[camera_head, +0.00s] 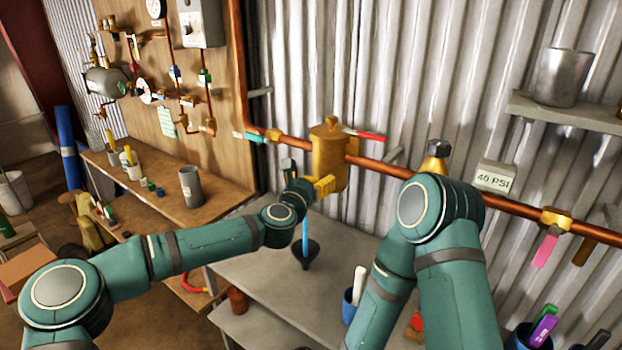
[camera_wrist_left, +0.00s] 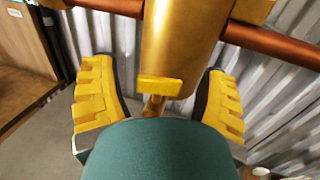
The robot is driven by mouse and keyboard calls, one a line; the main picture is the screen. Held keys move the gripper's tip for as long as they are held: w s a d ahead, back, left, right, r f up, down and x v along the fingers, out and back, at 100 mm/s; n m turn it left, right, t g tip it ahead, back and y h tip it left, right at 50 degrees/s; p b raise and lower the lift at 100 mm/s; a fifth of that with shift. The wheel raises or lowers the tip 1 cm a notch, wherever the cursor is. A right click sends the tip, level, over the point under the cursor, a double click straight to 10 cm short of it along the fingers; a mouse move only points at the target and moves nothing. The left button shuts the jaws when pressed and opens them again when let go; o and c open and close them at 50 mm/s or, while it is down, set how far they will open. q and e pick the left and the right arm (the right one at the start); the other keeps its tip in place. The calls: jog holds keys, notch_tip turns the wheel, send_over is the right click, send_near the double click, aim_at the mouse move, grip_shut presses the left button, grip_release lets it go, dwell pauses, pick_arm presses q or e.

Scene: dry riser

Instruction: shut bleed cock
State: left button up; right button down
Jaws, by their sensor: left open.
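A brass pot-shaped vessel (camera_head: 328,155) with a domed lid sits on the copper pipe along the corrugated wall. In the left wrist view its lower body (camera_wrist_left: 183,45) fills the top middle. Below it is a small cock with a flat yellow handle (camera_wrist_left: 160,86), lying crosswise, and a brass stem under it. My left gripper (camera_head: 307,180) is open at the vessel's lower part. In the left wrist view its yellow-padded fingers (camera_wrist_left: 158,75) stand either side of the handle, with gaps. My wrist hides what lies below the stem.
A "40 PSI" sign (camera_head: 495,178) and a tagged brass valve (camera_head: 553,219) are further right.

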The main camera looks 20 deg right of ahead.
pick_arm(q)
jog(key=c, duration=1.2)
jog(key=shift+a+f+m+g+h+b, duration=0.15)
jog(key=shift+m+g+h+b, duration=0.4)
jog(key=shift+b, duration=0.55)
jog(key=shift+m+g+h+b, duration=0.55)
jog(key=shift+g+h, duration=0.1)
jog(key=shift+h, duration=0.1)
jog(key=shift+m+g+h, duration=0.5)
jog(key=shift+g, duration=0.1)
jog(key=shift+r, duration=0.2)
jog(key=o, duration=1.2)
jog(key=shift+d, duration=0.2)
jog(key=shift+a, duration=0.1)
